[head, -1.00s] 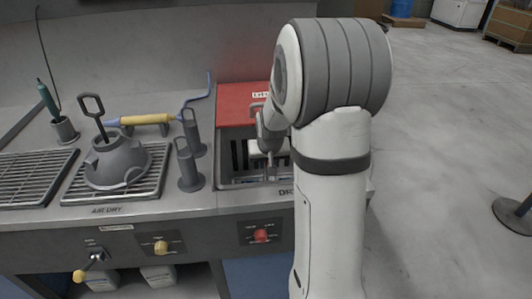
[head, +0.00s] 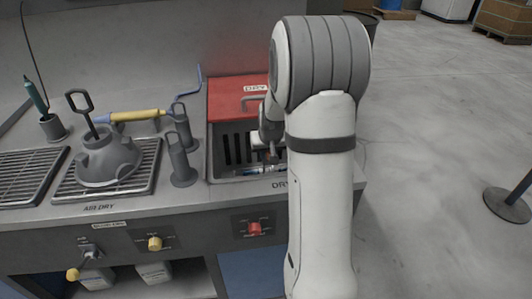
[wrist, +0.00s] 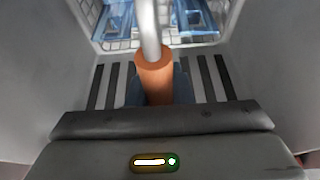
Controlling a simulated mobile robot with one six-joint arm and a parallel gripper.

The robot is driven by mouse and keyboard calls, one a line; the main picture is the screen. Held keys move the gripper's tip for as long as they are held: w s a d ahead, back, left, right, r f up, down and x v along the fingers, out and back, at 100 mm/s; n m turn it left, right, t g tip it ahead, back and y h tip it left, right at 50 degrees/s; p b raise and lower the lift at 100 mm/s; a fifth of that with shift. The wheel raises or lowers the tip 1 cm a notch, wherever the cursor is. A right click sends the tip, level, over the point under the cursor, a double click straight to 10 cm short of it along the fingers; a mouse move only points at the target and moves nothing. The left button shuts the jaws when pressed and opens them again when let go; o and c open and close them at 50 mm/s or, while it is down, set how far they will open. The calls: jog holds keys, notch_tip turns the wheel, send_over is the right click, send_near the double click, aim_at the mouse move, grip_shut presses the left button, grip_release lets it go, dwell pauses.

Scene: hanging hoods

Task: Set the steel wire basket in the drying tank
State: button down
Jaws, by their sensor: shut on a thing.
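The drying tank (head: 229,152) is an open rectangular well in the bench, with slotted inner walls and its red lid (head: 233,97) raised behind it. My gripper (head: 271,150) reaches down into it. In the wrist view my gripper (wrist: 157,88) is shut on the orange grip of a steel rod, the handle of the wire basket (wrist: 102,40). The basket holds blue pieces. In the head view part of the basket (head: 260,170) shows low inside the tank, partly hidden by my arm and the tank's front rim. I cannot tell whether it touches the tank floor.
Grey posts with loop handles (head: 181,160) stand just left of the tank. A grey domed vessel (head: 107,160) sits on a drying rack (head: 70,190). A yellow-handled tool (head: 137,115) lies behind. A red switch (head: 254,228) is on the front panel. Open floor lies right of the bench.

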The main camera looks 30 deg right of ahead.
jog(key=c, duration=1.3)
grip_release()
jog(key=p+v, duration=0.1)
jog(key=v, duration=1)
jog(key=shift+s+a+r, duration=0.1)
jog(key=shift+s+r, duration=0.15)
jog(key=shift+r, duration=0.1)
jog(key=shift+n+g+y, duration=0.4)
jog(key=shift+n, duration=0.4)
jog(key=s+a, duration=0.3)
jog(key=s+a+r, duration=0.1)
jog(key=s+a, duration=0.1)
jog(key=s, duration=0.1)
jog(key=s+a+r, duration=0.1)
jog(key=s+a, duration=0.2)
jog(key=shift+s+a, duration=0.1)
jog(key=shift+a, duration=0.25)
jog(key=s+a+f+n+g, duration=0.1)
jog(key=s+a, duration=0.5)
jog(key=s, duration=0.6)
jog(key=shift+s+a+n, duration=0.25)
jog(key=shift+s+n, duration=0.05)
jog(key=shift+p, duration=0.3)
